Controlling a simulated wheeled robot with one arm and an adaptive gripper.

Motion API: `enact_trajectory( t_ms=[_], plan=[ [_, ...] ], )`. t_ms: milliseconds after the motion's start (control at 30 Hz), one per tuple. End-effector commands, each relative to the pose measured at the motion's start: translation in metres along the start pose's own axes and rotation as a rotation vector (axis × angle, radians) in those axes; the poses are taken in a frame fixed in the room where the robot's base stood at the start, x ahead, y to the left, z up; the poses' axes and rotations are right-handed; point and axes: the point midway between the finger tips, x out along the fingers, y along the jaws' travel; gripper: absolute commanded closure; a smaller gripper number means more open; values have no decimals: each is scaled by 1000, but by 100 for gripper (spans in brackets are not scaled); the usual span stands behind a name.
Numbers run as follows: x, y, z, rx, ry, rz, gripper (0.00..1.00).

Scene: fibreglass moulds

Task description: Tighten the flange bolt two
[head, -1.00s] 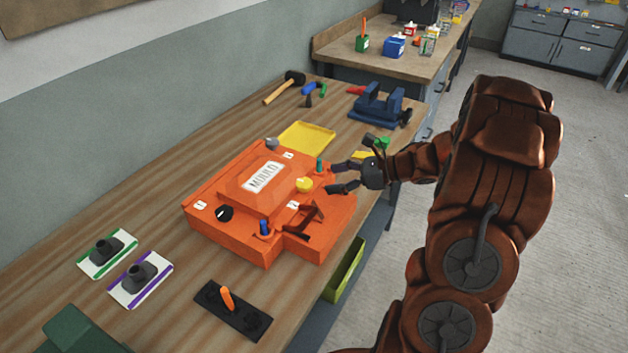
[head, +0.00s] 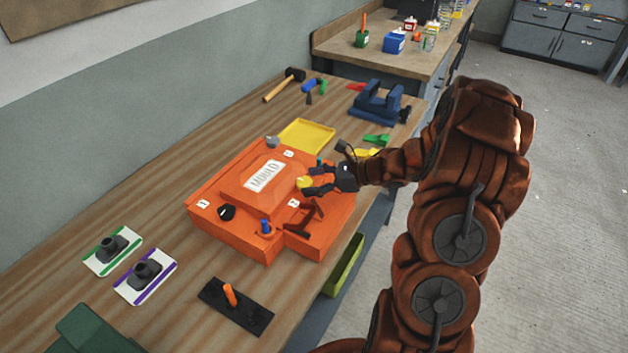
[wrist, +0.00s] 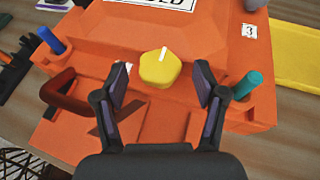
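The orange mould (head: 240,175) lies on the bench. A yellow knob-like bolt head (head: 305,182) with a white mark on top sits on its right side, near a white label (head: 294,203) whose number I cannot read. In the wrist view the yellow bolt head (wrist: 160,70) lies between and slightly ahead of the fingertips. My gripper (head: 311,181) is open, its fingers (wrist: 158,84) spread to either side of the bolt head with visible gaps. A black bolt head (head: 227,212) and a grey one (head: 272,142) sit elsewhere on the mould.
A blue pin (head: 266,226), a teal pin (wrist: 246,84) and a dark red clamp handle (wrist: 70,92) stand close around the bolt. A yellow tray (head: 306,133), a blue vise (head: 380,105) and a black plate with an orange peg (head: 236,306) are on the bench.

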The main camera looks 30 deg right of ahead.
Motion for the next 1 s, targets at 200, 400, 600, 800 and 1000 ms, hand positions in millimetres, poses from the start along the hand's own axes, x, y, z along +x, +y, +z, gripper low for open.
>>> enact_trajectory(
  t_ms=[200,400,600,800,1000],
  plan=[
    [0,0,0,0,0,0,54],
    [0,0,0,0,0,-1,74],
    [0,-1,0,0,0,-2,88],
    [0,-1,-2,0,0,-6,88],
    [1,-1,-6,4,1,-19,88]
  ],
)
